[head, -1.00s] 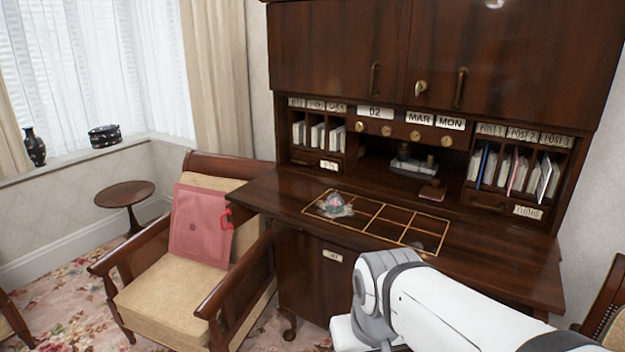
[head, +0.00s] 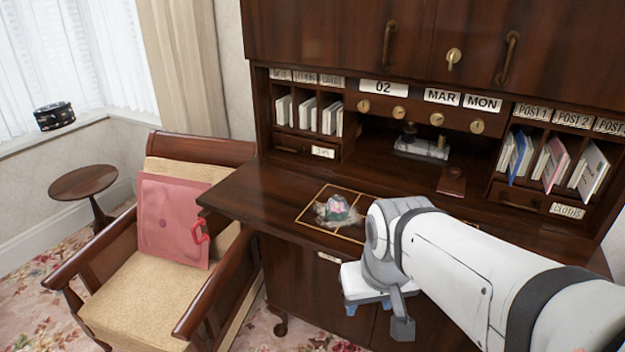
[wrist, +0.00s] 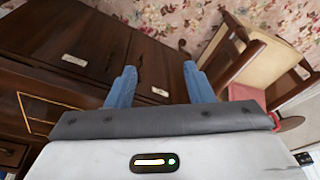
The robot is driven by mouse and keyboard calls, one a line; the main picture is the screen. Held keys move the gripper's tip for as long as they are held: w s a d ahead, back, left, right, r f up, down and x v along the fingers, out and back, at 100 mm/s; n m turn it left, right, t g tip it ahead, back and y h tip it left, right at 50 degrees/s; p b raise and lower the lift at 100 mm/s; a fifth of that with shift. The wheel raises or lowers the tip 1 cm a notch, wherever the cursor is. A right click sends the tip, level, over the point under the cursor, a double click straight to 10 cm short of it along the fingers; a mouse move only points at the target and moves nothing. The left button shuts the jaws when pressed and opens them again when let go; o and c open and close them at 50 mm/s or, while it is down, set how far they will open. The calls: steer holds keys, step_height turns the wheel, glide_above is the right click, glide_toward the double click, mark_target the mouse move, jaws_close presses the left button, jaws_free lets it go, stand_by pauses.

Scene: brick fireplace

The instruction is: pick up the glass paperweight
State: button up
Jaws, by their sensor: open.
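The glass paperweight (head: 338,208) is a clear dome with pink and green inside. It rests on some crumpled clear or pale material, within the gold-lined grid on the desk's writing surface (head: 262,200). My gripper shows in the wrist view (wrist: 157,82) with its two blue fingers spread apart and nothing between them. In the head view, my gripper (head: 372,303) is in front of the desk, below the writing surface's front edge and to the right of the paperweight. The paperweight is not visible in the wrist view.
A wooden armchair (head: 150,270) with a pink folder (head: 172,222) stands left of the desk. A metal device (head: 422,148) and a small brown item (head: 452,181) lie at the back. Letter pigeonholes (head: 560,160) are on the right. The desk's left part is clear.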

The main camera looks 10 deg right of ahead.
mark_target(340, 200)
steer(key=o, duration=0.5)
steer(key=w+r, duration=0.1)
steer(key=w, duration=0.2)
steer(key=w+r+n+p, duration=0.1)
steer(key=w+r, duration=0.1)
steer(key=w, duration=0.2)
steer(key=w+r+n, duration=0.1)
steer(key=w, duration=0.2)
steer(key=shift+w+d+r+y, duration=0.25)
steer(key=shift+r+y, duration=0.1)
steer(key=shift+y, duration=0.05)
steer(key=shift+c, duration=0.2)
steer(key=shift+o, duration=1)
steer(key=w+r+n+t+y+p, duration=0.1)
steer(key=w+r+n, duration=0.1)
steer(key=w, duration=1.2)
steer(key=shift+d+r+p, duration=0.2)
steer(key=shift+d+p, duration=0.15)
steer(key=shift+p, duration=0.05)
steer(key=shift+n, duration=0.3)
steer(key=shift+w+d+p+x, duration=0.15)
steer(key=shift+p+x, duration=0.2)
steer(key=shift+x, duration=1.6)
steer(key=shift+w+d+p+x, duration=0.15)
steer(key=shift+p+x, duration=0.2)
steer(key=shift+x, duration=1.6)
